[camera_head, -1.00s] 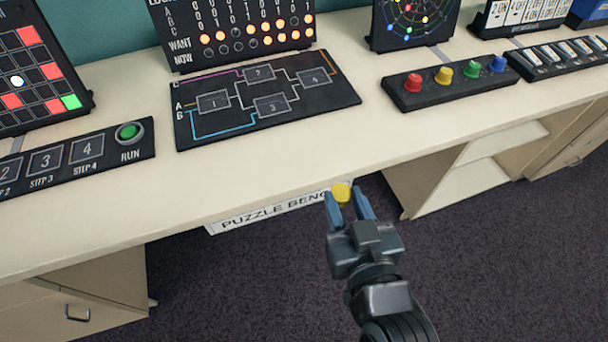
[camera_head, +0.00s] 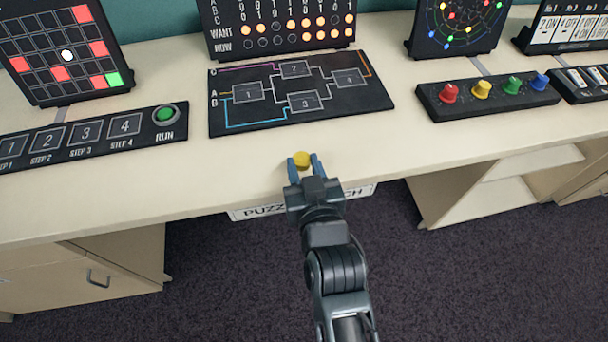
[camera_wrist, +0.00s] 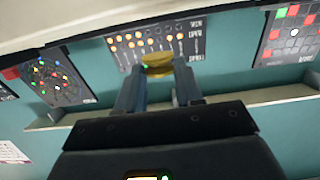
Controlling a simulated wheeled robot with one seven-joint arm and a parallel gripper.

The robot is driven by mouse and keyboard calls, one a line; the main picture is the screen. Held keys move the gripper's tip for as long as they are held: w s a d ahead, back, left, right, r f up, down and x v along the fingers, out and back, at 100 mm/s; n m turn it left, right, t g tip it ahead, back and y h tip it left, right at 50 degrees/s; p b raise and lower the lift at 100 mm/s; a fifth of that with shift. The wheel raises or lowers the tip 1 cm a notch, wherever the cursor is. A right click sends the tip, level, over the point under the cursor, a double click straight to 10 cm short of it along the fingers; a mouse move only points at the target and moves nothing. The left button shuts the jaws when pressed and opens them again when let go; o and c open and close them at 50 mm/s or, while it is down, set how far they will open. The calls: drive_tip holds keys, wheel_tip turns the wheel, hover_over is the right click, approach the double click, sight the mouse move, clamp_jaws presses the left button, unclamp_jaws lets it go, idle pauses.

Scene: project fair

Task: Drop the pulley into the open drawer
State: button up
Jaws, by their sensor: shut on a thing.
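A small round yellow pulley (camera_head: 301,159) is between the blue fingertips of my gripper (camera_head: 304,164). The gripper is shut on it and holds it at the front edge of the bench, in front of the circuit board panel. The wrist view also shows the yellow pulley (camera_wrist: 157,65) pinched between the two fingers (camera_wrist: 158,85). No open drawer shows in these views. A cabinet under the bench at the lower left has a closed-looking front with a handle (camera_head: 98,279).
The puzzle bench (camera_head: 230,172) carries a black circuit panel (camera_head: 240,116), a step panel with a green RUN button (camera_head: 166,114), and a panel of coloured knobs (camera_head: 487,99). Upright display boards stand behind. The bench's front strip is clear. An open shelf (camera_head: 480,199) is below right.

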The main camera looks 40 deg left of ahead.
drive_tip(key=shift+w+a+f, duration=0.1)
drive_tip(key=shift+f, duration=2)
drive_tip(key=shift+f+b, duration=0.15)
drive_tip(key=shift+b, duration=0.2)
drive_tip(key=o, duration=1)
drive_tip(key=shift+r, duration=0.2)
drive_tip(key=b+v, duration=0.1)
drive_tip(key=v, duration=1.1)
